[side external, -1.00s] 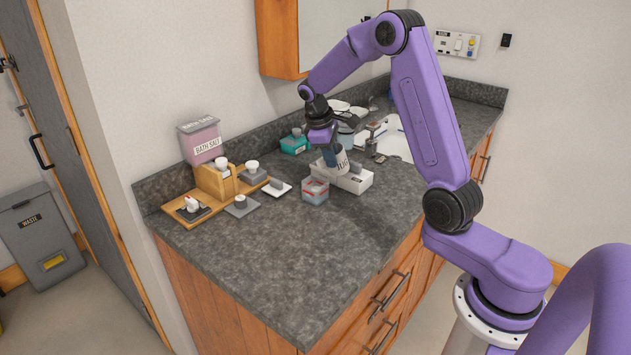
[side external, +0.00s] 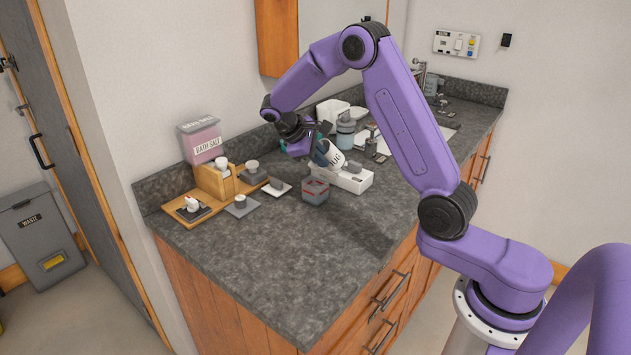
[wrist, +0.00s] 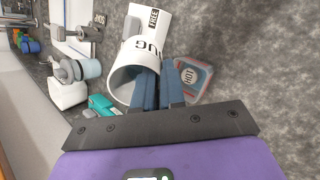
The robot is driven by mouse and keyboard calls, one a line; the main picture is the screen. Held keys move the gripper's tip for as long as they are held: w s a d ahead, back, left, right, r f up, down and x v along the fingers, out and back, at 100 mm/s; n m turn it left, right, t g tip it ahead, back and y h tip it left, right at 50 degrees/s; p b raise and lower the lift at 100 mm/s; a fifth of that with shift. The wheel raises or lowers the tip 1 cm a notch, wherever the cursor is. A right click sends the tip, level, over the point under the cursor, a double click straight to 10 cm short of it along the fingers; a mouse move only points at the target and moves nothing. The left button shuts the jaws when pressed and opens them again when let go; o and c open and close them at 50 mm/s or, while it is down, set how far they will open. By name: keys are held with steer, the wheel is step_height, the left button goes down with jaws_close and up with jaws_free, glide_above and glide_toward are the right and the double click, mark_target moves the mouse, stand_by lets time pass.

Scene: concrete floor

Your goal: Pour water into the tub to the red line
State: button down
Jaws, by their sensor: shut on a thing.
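The small clear tub (side external: 316,191) with red marking near its top stands on the grey counter. The tub also shows in the wrist view (wrist: 203,72), with a HOT label, partly behind my fingers. My gripper (side external: 318,152) is shut on the white jug (side external: 333,156), which is tilted above and behind the tub. In the wrist view the jug (wrist: 123,77) shows its open mouth toward the camera, beside the blue fingers of my gripper (wrist: 163,70). I cannot make out a water stream or the tub's water level.
A white box (side external: 353,182) sits just behind and right of the tub. A wooden tray (side external: 183,213) with bath items and a bath salt tub (side external: 201,142) are at left. A soap bottle (side external: 346,130) stands behind the jug. The front counter (side external: 290,260) is clear.

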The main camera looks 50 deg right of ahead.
steer(key=shift+a+f+h, duration=0.2)
steer(key=shift+f+h, duration=0.2)
steer(key=shift+h, duration=0.1)
stand_by(1.0)
steer(key=shift+f+g+h, duration=0.5)
steer(key=shift+f+h, duration=0.2)
stand_by(1.7)
steer(key=shift+w+a+r+g+h, duration=0.1)
steer(key=shift+g+h, duration=0.3)
steer(key=shift+h, duration=0.7)
stand_by(2.0)
steer(key=shift+d+r+t+y, duration=0.2)
steer(key=shift+t+y, duration=0.3)
steer(key=shift+y, duration=0.6)
steer(key=shift+r+y, duration=0.3)
steer(key=shift+y, duration=0.3)
